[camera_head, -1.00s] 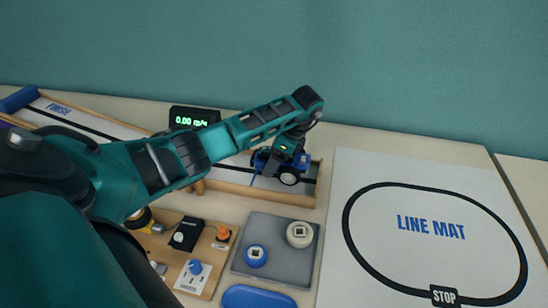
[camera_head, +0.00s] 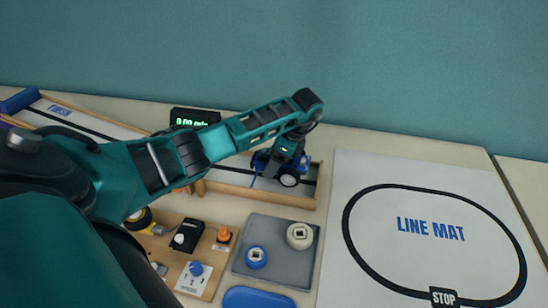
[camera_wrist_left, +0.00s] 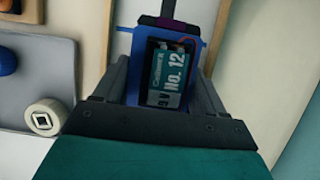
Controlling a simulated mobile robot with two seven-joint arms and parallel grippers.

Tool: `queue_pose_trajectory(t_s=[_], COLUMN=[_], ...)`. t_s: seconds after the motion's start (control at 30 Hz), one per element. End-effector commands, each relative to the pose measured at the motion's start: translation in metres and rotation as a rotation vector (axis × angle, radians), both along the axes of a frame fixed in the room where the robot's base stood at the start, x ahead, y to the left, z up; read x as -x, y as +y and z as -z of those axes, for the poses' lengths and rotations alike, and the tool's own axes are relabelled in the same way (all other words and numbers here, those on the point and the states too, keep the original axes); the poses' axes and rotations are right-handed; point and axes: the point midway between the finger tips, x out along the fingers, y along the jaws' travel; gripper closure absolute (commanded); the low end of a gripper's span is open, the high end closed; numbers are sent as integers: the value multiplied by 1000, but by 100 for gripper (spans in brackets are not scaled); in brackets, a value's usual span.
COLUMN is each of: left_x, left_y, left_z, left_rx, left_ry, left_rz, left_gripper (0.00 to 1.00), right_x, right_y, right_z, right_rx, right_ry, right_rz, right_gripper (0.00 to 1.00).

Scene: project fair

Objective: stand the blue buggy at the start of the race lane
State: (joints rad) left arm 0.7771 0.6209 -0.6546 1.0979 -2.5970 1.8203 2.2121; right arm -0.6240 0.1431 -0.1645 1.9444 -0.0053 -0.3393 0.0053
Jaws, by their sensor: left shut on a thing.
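The blue buggy (camera_head: 264,163) is at the right end of the wooden-railed race lane (camera_head: 240,188), with a dark wheel with a white hub showing. My left gripper (camera_head: 284,160) comes down on it from above and is shut on it. In the left wrist view the buggy (camera_wrist_left: 199,60) sits between the two fingers (camera_wrist_left: 165,85), with a battery pack marked "No. 12" on top. The lane floor shows white around it, between wooden rails, with a blue line beside the buggy. I cannot tell whether its wheels touch the floor. My right gripper is not in view.
A speed display (camera_head: 194,119) stands behind the lane. In front are a wooden board with switches (camera_head: 205,262) and a grey tray (camera_head: 279,273) with a blue and a cream wheel. The line mat (camera_head: 430,200) lies right. The lane's far left is marked "FINISH" (camera_head: 60,109).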

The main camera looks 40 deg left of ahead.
Motion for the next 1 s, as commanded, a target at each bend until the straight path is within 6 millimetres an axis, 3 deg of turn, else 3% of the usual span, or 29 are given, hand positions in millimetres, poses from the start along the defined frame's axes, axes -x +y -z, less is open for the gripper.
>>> queue_pose_trajectory(t_s=[1.0], left_x=[0], left_y=[0], left_z=[7], left_rx=[0], left_ry=[-1], left_rz=[0], left_gripper=[51], right_x=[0], right_y=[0], right_z=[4], right_rx=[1], right_ry=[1], right_rz=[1], right_gripper=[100])
